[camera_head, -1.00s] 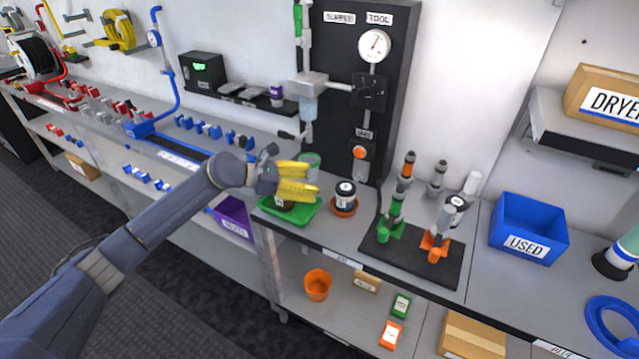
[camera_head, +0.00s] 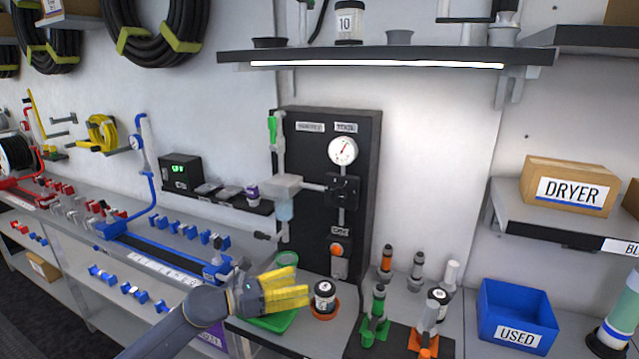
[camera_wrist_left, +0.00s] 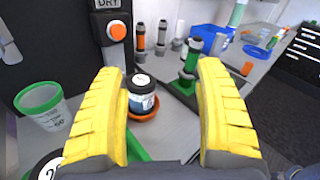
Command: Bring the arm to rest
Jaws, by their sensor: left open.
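My left gripper (camera_head: 286,291) has yellow ridged fingers and is over the green tray (camera_head: 272,322) on the bench in the head view. In the left wrist view its fingers (camera_wrist_left: 162,115) stand wide apart, with nothing held between them. Beyond the gap, a dark-lidded jar (camera_wrist_left: 141,94) stands in an orange dish (camera_wrist_left: 146,113); the jar (camera_head: 325,296) is just right of the fingers in the head view. My right gripper is in neither view.
A black panel (camera_head: 318,190) with a gauge stands behind the bench. Green and orange nozzle tools (camera_head: 376,318) stand to the right, beside a blue USED bin (camera_head: 515,318). A clear cup with a green rim (camera_wrist_left: 43,106) is left of the fingers. A lit shelf (camera_head: 390,58) hangs above.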

